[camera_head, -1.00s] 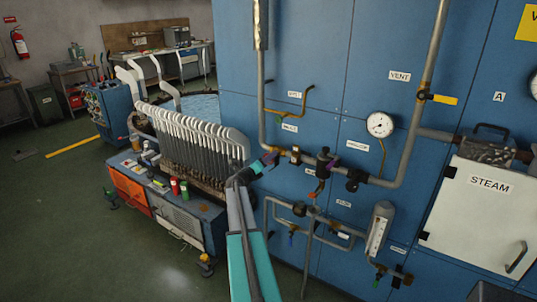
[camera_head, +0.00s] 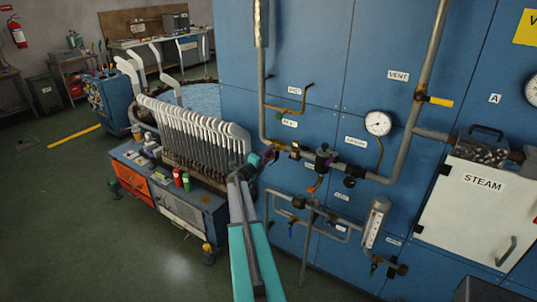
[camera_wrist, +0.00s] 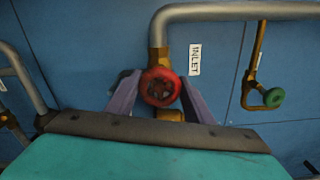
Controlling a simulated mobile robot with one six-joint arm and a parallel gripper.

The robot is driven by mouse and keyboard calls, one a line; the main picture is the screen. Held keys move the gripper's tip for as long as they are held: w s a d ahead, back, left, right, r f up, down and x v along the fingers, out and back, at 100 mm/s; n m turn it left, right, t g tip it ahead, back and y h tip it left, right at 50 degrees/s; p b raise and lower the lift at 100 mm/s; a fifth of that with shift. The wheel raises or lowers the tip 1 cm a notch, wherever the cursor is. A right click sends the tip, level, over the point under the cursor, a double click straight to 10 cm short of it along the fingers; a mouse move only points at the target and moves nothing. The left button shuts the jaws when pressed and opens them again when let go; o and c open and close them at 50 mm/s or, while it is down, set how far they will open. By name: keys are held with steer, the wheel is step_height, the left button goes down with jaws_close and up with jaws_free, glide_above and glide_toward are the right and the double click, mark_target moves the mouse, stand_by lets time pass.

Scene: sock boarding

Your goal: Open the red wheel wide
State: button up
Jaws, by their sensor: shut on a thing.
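The red wheel (camera_wrist: 161,87) is a small round valve handle on a brass fitting, on the pipe beside the INLET label (camera_wrist: 195,60). In the wrist view it sits between the two purple fingers of my gripper (camera_wrist: 158,95), which are shut on it from left and right. In the head view my gripper (camera_head: 271,156) is at the left end of the horizontal pipe on the blue panel. It hides most of the wheel there. How far the wheel is turned cannot be told.
A green knob (camera_wrist: 273,97) hangs on a brass pipe to the right. The blue panel (camera_head: 310,50) carries pipes, a gauge (camera_head: 378,123) and a yellow-handled vent valve (camera_head: 440,101). A white STEAM door (camera_head: 478,205) is at right. A rack of upright sock boards (camera_head: 185,135) stands left of my arm.

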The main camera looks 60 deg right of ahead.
steer(key=shift+s+f, duration=0.1)
steer(key=o, duration=1)
steer(key=shift+o, duration=0.2)
steer(key=shift+a, duration=0.15)
steer(key=a+b, duration=0.5)
steer(key=a, duration=0.8)
steer(key=shift+a, duration=0.25)
